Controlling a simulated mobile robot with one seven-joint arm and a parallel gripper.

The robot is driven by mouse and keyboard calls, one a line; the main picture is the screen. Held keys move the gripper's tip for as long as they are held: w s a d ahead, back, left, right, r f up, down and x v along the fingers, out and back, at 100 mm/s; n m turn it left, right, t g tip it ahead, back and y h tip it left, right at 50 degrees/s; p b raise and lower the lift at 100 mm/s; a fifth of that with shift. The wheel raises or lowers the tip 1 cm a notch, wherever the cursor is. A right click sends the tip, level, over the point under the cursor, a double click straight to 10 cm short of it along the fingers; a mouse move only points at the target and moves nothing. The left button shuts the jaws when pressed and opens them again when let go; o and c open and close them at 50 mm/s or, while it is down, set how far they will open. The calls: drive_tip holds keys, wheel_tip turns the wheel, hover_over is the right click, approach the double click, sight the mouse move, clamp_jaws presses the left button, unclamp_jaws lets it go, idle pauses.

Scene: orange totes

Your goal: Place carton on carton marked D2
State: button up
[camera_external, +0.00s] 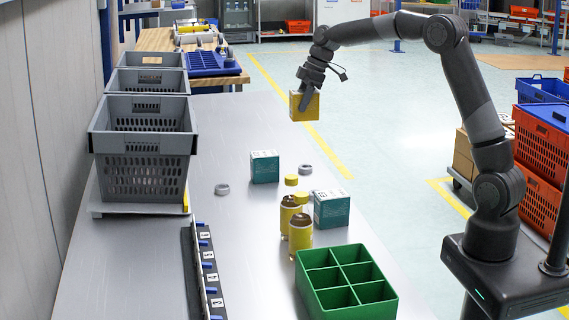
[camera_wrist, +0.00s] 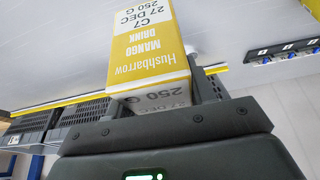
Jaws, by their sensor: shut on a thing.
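My gripper (camera_external: 306,98) is shut on a yellow carton (camera_external: 299,107), held in the air at the far right edge of the grey table. In the wrist view the yellow and white carton (camera_wrist: 146,48) sits between the fingers; it reads "Hushbarrow Mango Drink", C7, 27 DEC, 250 G. A teal and white carton (camera_external: 265,167) stands on the table, nearer the camera and left of my gripper. A second teal carton (camera_external: 331,209) stands closer to the camera, behind the green divided box. Their markings are too small to read, so I cannot tell which is D2.
Yellow bottles with brown caps (camera_external: 300,232), yellow lids (camera_external: 291,180) and grey rings (camera_external: 222,189) stand near the teal cartons. A green divided box (camera_external: 345,252) is in front. Grey crates (camera_external: 142,150) and a numbered strip (camera_external: 205,265) line the left.

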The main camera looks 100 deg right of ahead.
drive_tip(key=shift+s+d+r, duration=0.25)
drive_tip(key=shift+d+r, duration=0.05)
drive_tip(key=shift+d, duration=0.15)
drive_tip(key=shift+s+d+r, duration=0.25)
drive_tip(key=shift+d+r, duration=0.05)
drive_tip(key=shift+d, duration=0.15)
hover_over(272, 153)
wheel_tip(272, 153, down, 7)
drive_tip(key=shift+d+f, duration=0.15)
drive_tip(key=shift+f, duration=1.7)
drive_tip(key=o, duration=1.1)
drive_tip(key=shift+f, duration=0.15)
drive_tip(key=shift+o, duration=0.2)
